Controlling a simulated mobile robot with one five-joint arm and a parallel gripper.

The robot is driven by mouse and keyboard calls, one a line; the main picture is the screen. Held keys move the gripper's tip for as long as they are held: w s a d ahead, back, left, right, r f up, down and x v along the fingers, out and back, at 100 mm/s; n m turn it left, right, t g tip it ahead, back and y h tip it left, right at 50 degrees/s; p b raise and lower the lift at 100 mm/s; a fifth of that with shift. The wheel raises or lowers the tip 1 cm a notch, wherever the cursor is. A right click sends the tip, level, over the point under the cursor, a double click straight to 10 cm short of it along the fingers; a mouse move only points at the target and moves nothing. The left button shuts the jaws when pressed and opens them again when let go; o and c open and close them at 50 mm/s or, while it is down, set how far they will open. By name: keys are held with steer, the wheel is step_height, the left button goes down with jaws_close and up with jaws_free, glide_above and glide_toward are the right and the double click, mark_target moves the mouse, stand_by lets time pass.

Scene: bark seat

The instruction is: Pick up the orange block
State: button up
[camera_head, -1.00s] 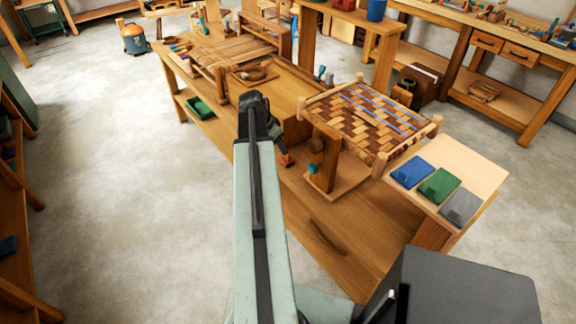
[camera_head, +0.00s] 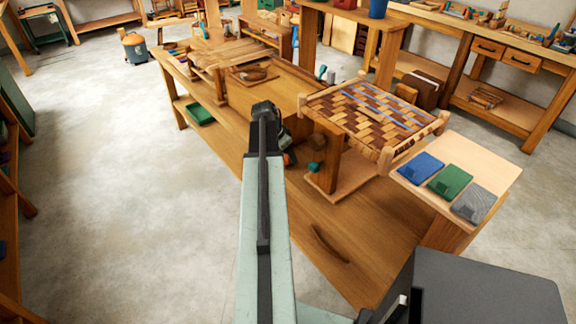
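My arm reaches forward over the long wooden bench (camera_head: 375,225). Its dark end covers most of my gripper (camera_head: 287,150), beside the stool-like frame. A small orange-red patch (camera_head: 289,159) shows at the gripper, low over the bench top. I cannot tell whether it is the orange block or part of the gripper. The fingers are too small and hidden to show whether they are open or shut. No other clear orange block is in view.
A woven bark seat (camera_head: 398,124) on a wooden stand is right of my gripper. A small teal block (camera_head: 317,168) lies near the stand. A side board (camera_head: 495,170) carries blue (camera_head: 420,168), green (camera_head: 450,181) and grey (camera_head: 474,204) pads.

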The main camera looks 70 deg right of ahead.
steer(key=shift+r, duration=0.1)
steer(key=shift+c, duration=0.6)
steer(key=c, duration=1.1)
steer(key=shift+o, duration=0.2)
